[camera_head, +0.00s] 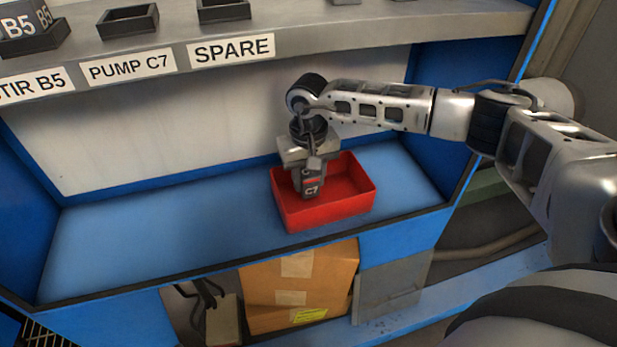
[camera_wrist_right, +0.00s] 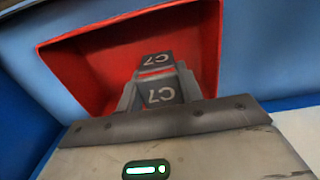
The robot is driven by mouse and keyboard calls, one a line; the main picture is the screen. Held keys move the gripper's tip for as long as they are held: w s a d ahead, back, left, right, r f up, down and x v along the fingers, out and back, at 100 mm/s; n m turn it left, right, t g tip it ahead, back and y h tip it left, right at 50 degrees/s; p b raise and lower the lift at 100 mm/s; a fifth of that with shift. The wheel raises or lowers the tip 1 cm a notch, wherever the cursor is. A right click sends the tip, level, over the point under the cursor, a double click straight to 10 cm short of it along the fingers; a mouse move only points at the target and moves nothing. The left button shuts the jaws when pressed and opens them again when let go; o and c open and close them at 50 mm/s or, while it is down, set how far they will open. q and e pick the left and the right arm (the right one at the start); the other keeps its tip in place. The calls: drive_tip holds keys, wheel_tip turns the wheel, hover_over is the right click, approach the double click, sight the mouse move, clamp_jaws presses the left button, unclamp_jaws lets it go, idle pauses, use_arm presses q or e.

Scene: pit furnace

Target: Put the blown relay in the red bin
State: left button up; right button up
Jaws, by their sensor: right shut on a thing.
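The red bin (camera_head: 350,203) stands on the blue lower shelf, and it fills much of the right wrist view (camera_wrist_right: 85,72). A dark grey relay marked C7 (camera_head: 312,188) is held upright over the left part of the bin. It shows in the right wrist view (camera_wrist_right: 157,62) with C7 on two faces and a red stripe. My right gripper (camera_head: 311,172) is shut on this relay and points down into the bin. I cannot tell whether the relay touches the bin floor. My left gripper is not in view.
The upper shelf (camera_head: 350,27) has labels STIR B5, PUMP C7 and SPARE. The socket above PUMP C7 (camera_head: 128,22) looks empty; a B5 relay (camera_head: 22,24) sits at the left. The blue lower shelf (camera_head: 150,235) is clear left of the bin. A cardboard box (camera_head: 300,285) stands below.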

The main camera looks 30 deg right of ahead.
drive_tip(key=shift+w+f+b, duration=0.1)
drive_tip(key=shift+f+b, duration=0.45)
drive_tip(key=shift+f, duration=0.1)
drive_tip(key=o, duration=1)
